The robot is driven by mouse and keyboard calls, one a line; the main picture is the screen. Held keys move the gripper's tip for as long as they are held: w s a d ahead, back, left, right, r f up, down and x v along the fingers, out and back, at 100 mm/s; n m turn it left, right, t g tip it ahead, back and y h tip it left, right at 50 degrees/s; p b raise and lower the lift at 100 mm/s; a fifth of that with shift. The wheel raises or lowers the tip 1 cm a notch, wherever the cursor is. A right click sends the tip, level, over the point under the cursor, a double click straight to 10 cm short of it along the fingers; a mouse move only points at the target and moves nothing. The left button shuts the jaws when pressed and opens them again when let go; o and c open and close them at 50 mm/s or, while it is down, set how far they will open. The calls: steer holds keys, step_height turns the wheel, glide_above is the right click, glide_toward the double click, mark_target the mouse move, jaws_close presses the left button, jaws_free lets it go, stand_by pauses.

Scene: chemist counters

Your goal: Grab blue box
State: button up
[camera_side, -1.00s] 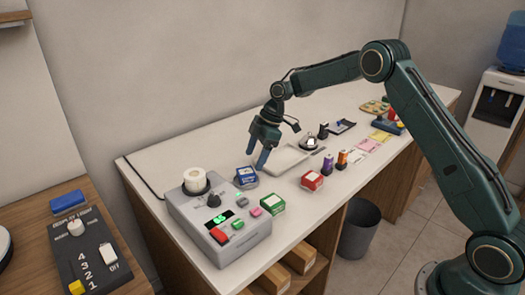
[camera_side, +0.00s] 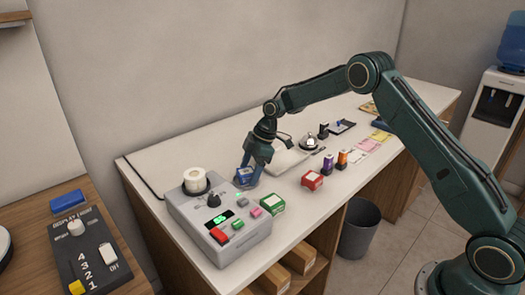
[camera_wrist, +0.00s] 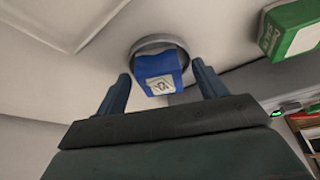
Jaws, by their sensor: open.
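The blue box (camera_side: 244,174) stands on the white counter just behind the grey machine. It has a pale label, seen in the wrist view (camera_wrist: 158,70), and sits on a round grey base there. My gripper (camera_side: 249,178) is open and low over the counter at the box. In the wrist view its two fingers (camera_wrist: 163,84) point toward the box, one on each side, with a gap to each. Part of the box is hidden by a finger in the side view.
A green box (camera_side: 272,204) and a red box (camera_side: 312,181) stand nearby on the counter. A pale tray (camera_side: 287,161) lies behind my gripper.

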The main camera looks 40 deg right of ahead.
mark_target(250, 170)
stand_by(0.3)
steer(key=c, duration=1.2)
steer(key=shift+o, duration=0.2)
steer(key=shift+r, duration=0.1)
step_height(250, 170, up, 20)
stand_by(0.7)
